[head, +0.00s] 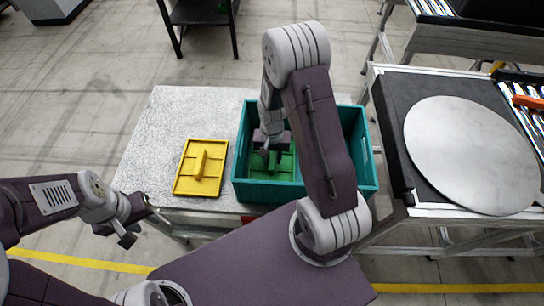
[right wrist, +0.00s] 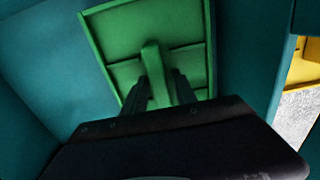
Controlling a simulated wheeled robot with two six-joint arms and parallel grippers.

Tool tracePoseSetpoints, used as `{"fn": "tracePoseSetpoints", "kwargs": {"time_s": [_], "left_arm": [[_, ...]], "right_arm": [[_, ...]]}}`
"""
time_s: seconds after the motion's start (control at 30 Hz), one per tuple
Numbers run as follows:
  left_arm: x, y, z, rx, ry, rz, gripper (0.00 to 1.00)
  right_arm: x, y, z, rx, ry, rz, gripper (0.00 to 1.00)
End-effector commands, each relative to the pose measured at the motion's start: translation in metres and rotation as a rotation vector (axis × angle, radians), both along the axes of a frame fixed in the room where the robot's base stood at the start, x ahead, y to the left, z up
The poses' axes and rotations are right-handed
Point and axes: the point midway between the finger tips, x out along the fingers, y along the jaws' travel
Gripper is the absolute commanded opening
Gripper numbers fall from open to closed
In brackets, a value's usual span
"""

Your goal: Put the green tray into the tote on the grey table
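The green tray (head: 285,165) is inside the teal tote (head: 372,172), in its left part. Whether it touches the tote's floor I cannot tell. The tote stands on the grey table (head: 150,150). My right gripper (head: 272,152) reaches down into the tote from above. In the right wrist view, its fingers (right wrist: 160,88) lie close against both sides of the upright handle of the green tray (right wrist: 112,38), shut on it. My arm hides part of the tote and tray in the head view. My left gripper (head: 132,225) is open and empty, off the table's front left corner.
A yellow tray (head: 200,168) with a handle lies on the table left of the tote. A round metal plate (head: 472,155) lies on a black-topped stand at the right. A dark stand (head: 200,12) is at the back. The table's left side is clear.

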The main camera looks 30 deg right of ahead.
Motion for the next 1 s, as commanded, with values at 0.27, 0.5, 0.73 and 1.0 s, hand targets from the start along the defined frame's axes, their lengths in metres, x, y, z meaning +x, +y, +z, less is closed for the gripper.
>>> {"fn": "tracePoseSetpoints", "kwargs": {"time_s": [0.27,0.5,0.73,1.0], "left_arm": [[0.0,0.0,0.0,0.0,0.0,0.0,0.36],[0.0,0.0,0.003,0.0,0.0,0.0,0.36],[0.0,0.0,0.006,0.0,0.0,0.0,0.36],[0.0,0.0,0.008,0.0,0.0,0.0,0.36]], "right_arm": [[0.0,0.0,0.001,0.0,0.0,0.0,0.42],[0.001,0.0,0.024,0.0,-0.004,0.0,0.42],[0.001,0.0,0.08,-0.001,-0.008,0.0,0.42],[0.0,0.0,0.121,0.0,-0.002,0.0,0.42]]}}
